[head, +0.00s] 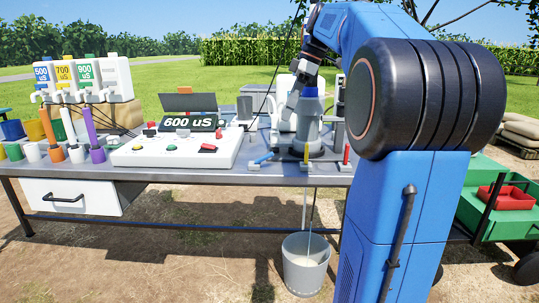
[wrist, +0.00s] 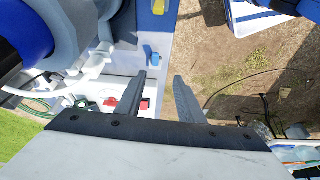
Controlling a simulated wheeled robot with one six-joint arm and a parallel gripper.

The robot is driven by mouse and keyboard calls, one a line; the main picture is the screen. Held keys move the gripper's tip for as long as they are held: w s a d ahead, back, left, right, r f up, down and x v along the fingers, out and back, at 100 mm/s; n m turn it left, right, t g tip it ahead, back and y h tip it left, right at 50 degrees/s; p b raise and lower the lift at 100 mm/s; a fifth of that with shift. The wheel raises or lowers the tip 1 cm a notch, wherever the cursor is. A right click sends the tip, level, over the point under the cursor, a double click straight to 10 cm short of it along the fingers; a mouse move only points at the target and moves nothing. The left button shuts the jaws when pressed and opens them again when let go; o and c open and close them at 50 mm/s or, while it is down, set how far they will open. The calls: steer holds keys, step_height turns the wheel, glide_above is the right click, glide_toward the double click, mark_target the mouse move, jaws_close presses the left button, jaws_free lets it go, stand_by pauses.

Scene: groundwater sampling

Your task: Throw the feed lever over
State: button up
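Several small coloured levers stand along the front of the bench at the pump. A blue lever (head: 263,158) lies tilted to the left. A yellow lever (head: 306,154) and a red lever (head: 346,154) stand roughly upright. I cannot tell from any label which is the feed lever.
A white console (head: 178,149) with buttons and a "600 uS" display is to the left, with cups and bottles beyond. A bucket (head: 305,264) hangs or stands below the bench front. A green cart (head: 500,205) is at right.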

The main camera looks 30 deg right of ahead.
mark_target(269, 154)
steer(key=shift+n, duration=0.3)
steer(key=x, duration=1.1)
steer(key=d+x, duration=0.1)
steer(key=x, duration=0.4)
steer(key=shift+w+a+f, duration=0.1)
steer(key=shift+w+f, duration=0.15)
steer(key=shift+w, duration=0.2)
steer(key=shift+c, duration=0.3)
jaws_close()
